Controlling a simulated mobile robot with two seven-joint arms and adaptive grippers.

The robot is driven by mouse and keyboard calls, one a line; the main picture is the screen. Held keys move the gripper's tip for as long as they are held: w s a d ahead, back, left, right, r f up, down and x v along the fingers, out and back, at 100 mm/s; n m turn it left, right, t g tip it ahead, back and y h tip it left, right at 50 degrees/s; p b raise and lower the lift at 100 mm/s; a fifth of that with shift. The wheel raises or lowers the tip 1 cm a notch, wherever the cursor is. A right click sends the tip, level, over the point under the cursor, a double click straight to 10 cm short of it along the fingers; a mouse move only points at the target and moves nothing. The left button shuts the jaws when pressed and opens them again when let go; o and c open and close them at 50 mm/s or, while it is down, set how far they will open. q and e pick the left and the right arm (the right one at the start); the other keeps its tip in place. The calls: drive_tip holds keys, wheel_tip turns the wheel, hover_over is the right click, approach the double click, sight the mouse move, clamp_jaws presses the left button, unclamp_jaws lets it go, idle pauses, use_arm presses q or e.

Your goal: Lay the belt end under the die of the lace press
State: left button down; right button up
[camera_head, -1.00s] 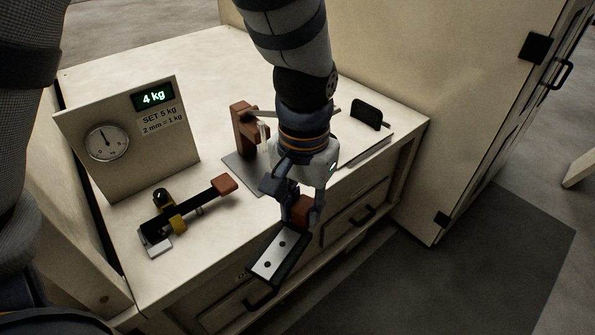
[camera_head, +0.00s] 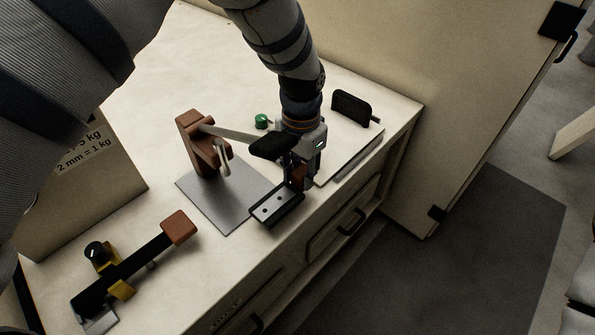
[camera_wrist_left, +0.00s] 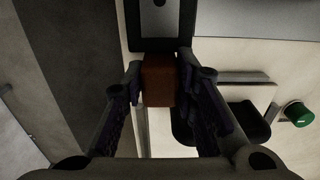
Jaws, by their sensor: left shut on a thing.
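My left gripper (camera_head: 298,176) is shut on a brown block (camera_wrist_left: 158,80). The block is fixed to a black-edged piece with a pale, two-holed face (camera_head: 277,205), seemingly the belt end; part of it shows at the top of the left wrist view (camera_wrist_left: 160,18). The piece is held at the right front edge of the press's grey base plate (camera_head: 225,205); its height above it is hard to tell. The lace press has a brown post (camera_head: 193,135), a lever with a black grip (camera_head: 272,146) and a small pale die (camera_head: 225,160). My right gripper is not in view.
A black and yellow lever tool with a brown grip (camera_head: 178,228) lies at the front left. A gauge panel (camera_head: 75,185) stands behind it. A green knob (camera_head: 262,121), a black upright piece (camera_head: 352,107) and a pale flat plate (camera_head: 352,158) are near the gripper. A cabinet stands at right.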

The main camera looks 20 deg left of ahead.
use_arm(q)
drive_tip(key=shift+w, duration=0.1)
drive_tip(key=shift+d+r, duration=0.1)
drive_tip(key=a+f, duration=0.1)
drive_tip(key=w+a+f+b, duration=0.1)
drive_tip(key=a, duration=0.1)
drive_tip(key=a+f, duration=0.1)
drive_tip(key=shift+w+a, duration=0.35)
drive_tip(key=shift+a, duration=0.05)
drive_tip(key=a, duration=0.1)
drive_tip(key=w+a, duration=0.1)
drive_tip(key=a, duration=0.1)
drive_tip(key=w+a+b, duration=0.1)
drive_tip(key=a, duration=0.1)
drive_tip(key=shift+w+a+r, duration=0.1)
drive_tip(key=shift+w, duration=0.05)
drive_tip(key=shift+w+a+r, duration=0.15)
drive_tip(key=shift+w+a, duration=0.1)
drive_tip(key=shift+a, duration=0.35)
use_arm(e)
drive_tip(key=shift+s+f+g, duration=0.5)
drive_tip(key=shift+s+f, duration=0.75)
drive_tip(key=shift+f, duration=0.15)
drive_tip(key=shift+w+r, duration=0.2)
use_arm(q)
drive_tip(key=shift+f, duration=0.3)
drive_tip(key=c, duration=1.2)
unclamp_jaws()
